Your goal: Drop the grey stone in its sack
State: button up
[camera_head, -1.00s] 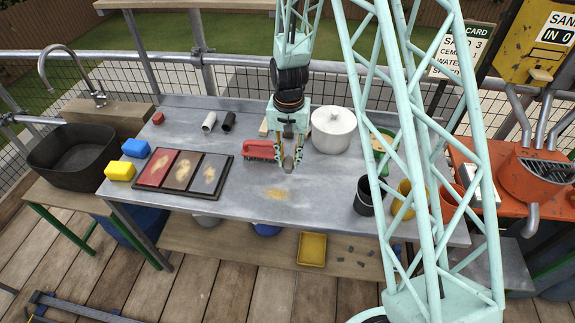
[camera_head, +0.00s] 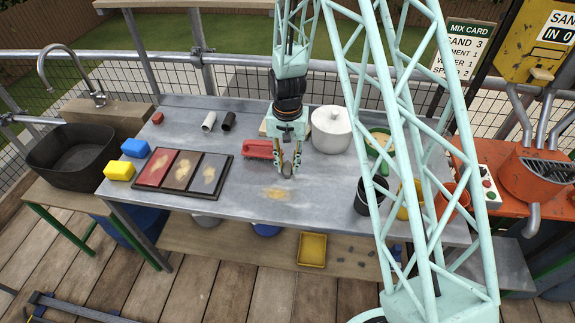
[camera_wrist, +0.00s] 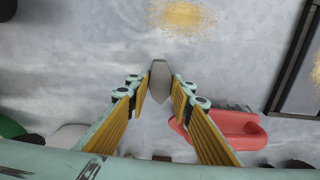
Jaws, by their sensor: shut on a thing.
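My gripper (camera_head: 288,170) is over the grey worktop, pointing down, just right of the red tool. It is shut on a grey stone (camera_wrist: 160,80), a pointed, long piece between the two yellow-lined fingers in the wrist view. In the head view the stone (camera_head: 287,170) is small between the fingertips, and I cannot tell whether it touches the worktop. I cannot make out a sack in either view.
The red tool (camera_head: 258,149) lies close left of my gripper. A tray with red, brown and grey panels (camera_head: 183,171) is further left. A white lidded pot (camera_head: 331,130) stands behind right, a dark bucket (camera_head: 370,195) at right. A sandy patch (camera_head: 276,193) marks the clear front.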

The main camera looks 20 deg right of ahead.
aim_at(288, 167)
jog(key=o, duration=1)
jog(key=shift+f, duration=0.1)
jog(key=shift+c, duration=0.2)
jog(key=shift+r, duration=0.2)
notch_tip(288, 167, up, 12)
jog(key=p, duration=0.1)
dwell(0.8)
